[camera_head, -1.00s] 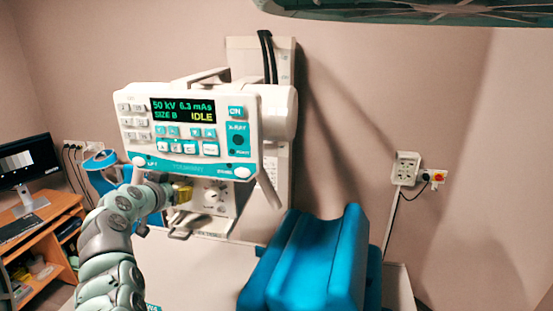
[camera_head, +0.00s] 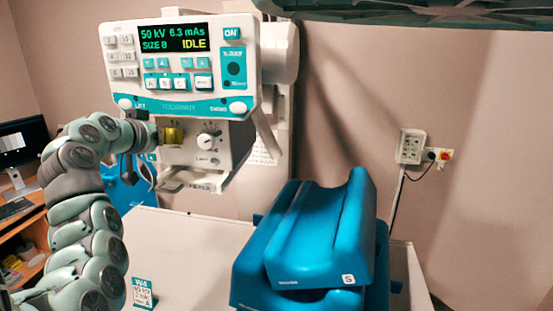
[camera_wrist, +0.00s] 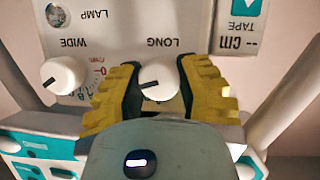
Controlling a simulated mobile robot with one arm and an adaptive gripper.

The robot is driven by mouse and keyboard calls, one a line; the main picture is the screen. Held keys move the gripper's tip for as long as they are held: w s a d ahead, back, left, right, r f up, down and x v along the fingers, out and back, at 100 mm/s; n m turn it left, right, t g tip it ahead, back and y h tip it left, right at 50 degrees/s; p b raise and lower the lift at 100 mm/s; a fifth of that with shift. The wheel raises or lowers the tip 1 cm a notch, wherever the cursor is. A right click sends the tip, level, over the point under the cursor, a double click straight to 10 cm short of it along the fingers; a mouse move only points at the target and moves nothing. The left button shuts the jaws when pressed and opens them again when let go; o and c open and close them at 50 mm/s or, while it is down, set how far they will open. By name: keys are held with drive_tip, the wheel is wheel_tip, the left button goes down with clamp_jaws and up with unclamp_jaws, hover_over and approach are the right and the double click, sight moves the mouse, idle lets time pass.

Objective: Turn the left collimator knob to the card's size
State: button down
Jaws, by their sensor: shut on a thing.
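The white collimator box (camera_head: 200,160) hangs under the control panel (camera_head: 180,70). My gripper (camera_head: 173,135) is at its left knob, which its yellow fingers hide in the head view. In the wrist view, upside down, my gripper (camera_wrist: 158,75) is shut around the white knob (camera_wrist: 160,82) labelled LONG, one yellow pad on each side. That knob's dark mark points to picture left. The other white knob (camera_wrist: 64,76), labelled WIDE, is free; it also shows in the head view (camera_head: 208,139). A small card (camera_head: 143,292) stands on the table; its print is too small to read surely.
The panel display (camera_head: 174,38) reads 50 kV, 6.3 mAs, SIZE B, IDLE. A blue cushion (camera_head: 318,240) marked S lies on the table (camera_head: 190,240). A wall socket (camera_head: 411,146) is at right. A monitor desk (camera_head: 30,245) is at left.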

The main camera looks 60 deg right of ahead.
drive_tip(key=n+b, duration=0.1)
drive_tip(key=b, duration=0.1)
drive_tip(key=n+g+b, duration=0.1)
drive_tip(key=b, duration=0.1)
drive_tip(key=shift+w+a+f+h, duration=0.1)
drive_tip(key=shift+f+h, duration=0.3)
drive_tip(key=n+g, duration=0.1)
drive_tip(key=n, duration=0.1)
drive_tip(key=n+h+b, duration=0.1)
drive_tip(key=shift+r+n+g+h, duration=0.2)
drive_tip(key=shift+n+g+h, duration=0.1)
drive_tip(key=shift+n+g, duration=0.1)
drive_tip(key=c, duration=0.5)
unclamp_jaws()
drive_tip(key=shift+r, duration=0.1)
drive_tip(key=shift+c, duration=0.2)
